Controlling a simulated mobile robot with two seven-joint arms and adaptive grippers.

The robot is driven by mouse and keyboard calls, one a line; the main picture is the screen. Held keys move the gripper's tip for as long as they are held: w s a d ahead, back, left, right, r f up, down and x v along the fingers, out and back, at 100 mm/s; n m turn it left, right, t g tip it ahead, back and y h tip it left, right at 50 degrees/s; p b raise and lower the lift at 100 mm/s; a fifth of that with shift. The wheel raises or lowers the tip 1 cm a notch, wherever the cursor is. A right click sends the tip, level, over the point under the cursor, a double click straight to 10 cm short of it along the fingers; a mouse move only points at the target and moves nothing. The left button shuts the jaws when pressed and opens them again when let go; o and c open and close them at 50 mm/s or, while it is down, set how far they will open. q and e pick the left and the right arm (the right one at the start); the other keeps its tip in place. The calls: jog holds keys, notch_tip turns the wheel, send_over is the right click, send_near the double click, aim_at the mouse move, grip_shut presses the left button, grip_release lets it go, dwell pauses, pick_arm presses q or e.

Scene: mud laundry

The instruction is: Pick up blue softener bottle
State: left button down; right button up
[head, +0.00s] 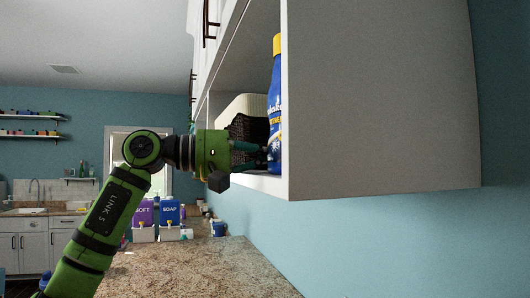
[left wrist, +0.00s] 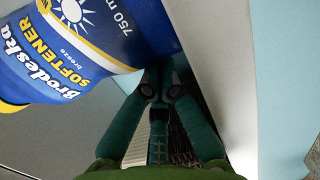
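The blue softener bottle (head: 275,105) stands upright in the open wall cabinet, near its right side panel. It has a yellow neck and a blue body. In the left wrist view the bottle (left wrist: 75,45) lies across the upper left, its white sun, "Brodeska SOFTENER" and "750 m" showing. My left gripper (head: 262,157) reaches in from the left at the bottle's lower part. In the left wrist view its two green fingers (left wrist: 160,75) converge with their tips together beside the bottle. The bottle is not between them; contact is unclear. My right gripper is not in view.
A woven basket (head: 249,125) with a light liner stands behind the bottle in the cabinet (head: 380,100). Below, purple and blue boxes (head: 168,213) stand on the granite counter (head: 200,268). Shelves and a sink lie far left. The near counter is clear.

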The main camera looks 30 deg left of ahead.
aim_at(269, 153)
pick_arm(q)
jog(key=shift+s+f+b, duration=0.2)
jog(key=shift+s+b, duration=0.15)
jog(key=shift+s, duration=0.15)
jog(key=s+b, duration=0.1)
jog(key=s, duration=0.5)
jog(key=shift+d+r, duration=0.1)
jog(key=shift+r, duration=0.05)
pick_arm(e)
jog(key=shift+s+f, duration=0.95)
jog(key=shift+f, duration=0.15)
pick_arm(q)
jog(key=shift+w+d, duration=0.1)
jog(key=shift+w, duration=0.1)
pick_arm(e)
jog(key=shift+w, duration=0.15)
